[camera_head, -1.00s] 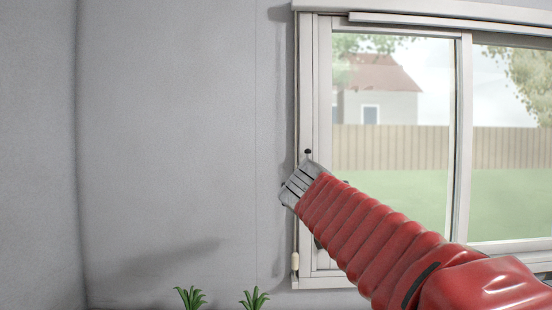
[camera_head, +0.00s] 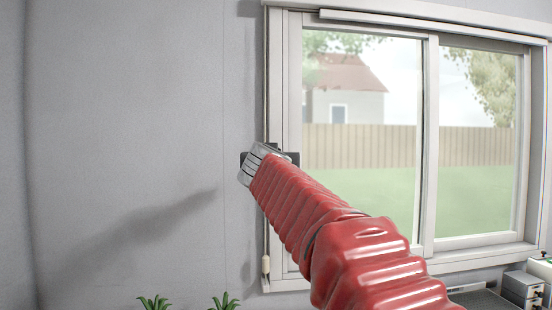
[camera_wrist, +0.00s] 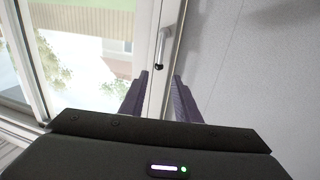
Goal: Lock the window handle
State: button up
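The window handle (camera_wrist: 161,45) shows in the wrist view as a slim silver lever with a dark end, lying along the white window frame (camera_wrist: 153,85). My gripper (camera_wrist: 161,76) is open, its two dark fingers apart and empty. The handle appears in line with the gap between the fingertips, beyond them; I see no contact. In the head view my gripper (camera_head: 269,157) is at the left side of the window (camera_head: 430,130), mostly hidden by my red-sleeved arm. The arm hides most or all of the handle there.
Two green plants (camera_head: 154,303) (camera_head: 225,301) stand at the bottom edge. Grey boxes (camera_head: 522,288) sit at the lower right. The grey wall (camera_head: 130,120) on the left is bare.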

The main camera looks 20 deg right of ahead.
jog(key=x, duration=1.2)
jog(key=shift+w+d, duration=0.15)
jog(key=shift+w, duration=0.2)
jog(key=shift+c, duration=0.4)
grip_shut()
